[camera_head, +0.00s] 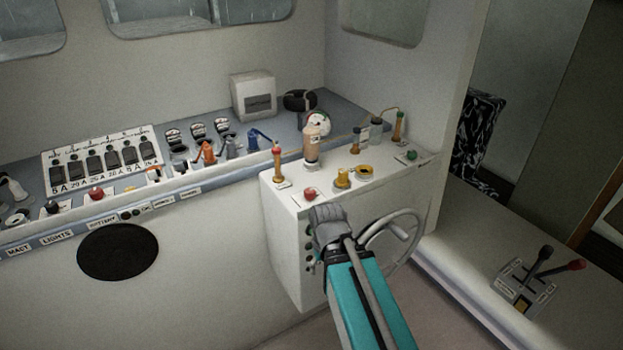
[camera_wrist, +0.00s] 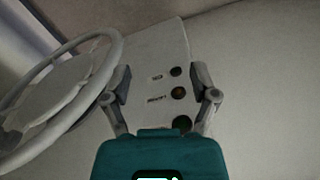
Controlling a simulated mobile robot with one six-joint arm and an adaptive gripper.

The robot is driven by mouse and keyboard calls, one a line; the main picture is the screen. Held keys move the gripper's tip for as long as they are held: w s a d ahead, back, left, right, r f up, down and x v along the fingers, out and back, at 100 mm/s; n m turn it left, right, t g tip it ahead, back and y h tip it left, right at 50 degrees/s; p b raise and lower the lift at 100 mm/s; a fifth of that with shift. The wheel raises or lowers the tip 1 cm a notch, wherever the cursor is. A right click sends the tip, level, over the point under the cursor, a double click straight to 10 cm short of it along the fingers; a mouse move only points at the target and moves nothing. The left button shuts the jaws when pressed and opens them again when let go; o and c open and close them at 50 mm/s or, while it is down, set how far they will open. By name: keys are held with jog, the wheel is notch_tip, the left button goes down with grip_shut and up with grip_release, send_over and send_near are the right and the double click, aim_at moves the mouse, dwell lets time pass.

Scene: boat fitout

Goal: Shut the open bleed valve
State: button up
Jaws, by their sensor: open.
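My gripper (camera_wrist: 160,90) is open and empty in the wrist view, its two fingers apart in front of a console side panel. In the head view my gripper (camera_head: 322,222) is at the front of the white console box (camera_head: 285,235); its fingertips are hard to make out. On the box top are a brass fitting (camera_head: 342,178), a brass ring-shaped fitting (camera_head: 363,170), a red knob (camera_head: 310,194), a green knob (camera_head: 411,154) and upright wooden-handled fittings (camera_head: 277,163) (camera_head: 398,128). I cannot tell which is the bleed valve or which valve is open.
A steering wheel (camera_head: 398,236) is beside my arm; it also shows in the wrist view (camera_wrist: 106,72). A switch panel (camera_head: 105,153) runs left. Red and black levers (camera_head: 525,283) stand at the right.

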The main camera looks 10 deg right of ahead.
notch_tip(320, 180, up, 19)
jog(key=w+p, duration=0.2)
jog(key=p, duration=1.6)
notch_tip(320, 180, up, 10)
jog(key=m+p, duration=0.9)
jog(key=m, duration=0.1)
send_over(310, 190)
jog(key=shift+f, duration=0.25)
notch_tip(310, 190, down, 13)
jog(key=b, duration=1.3)
jog(key=shift+f, duration=0.2)
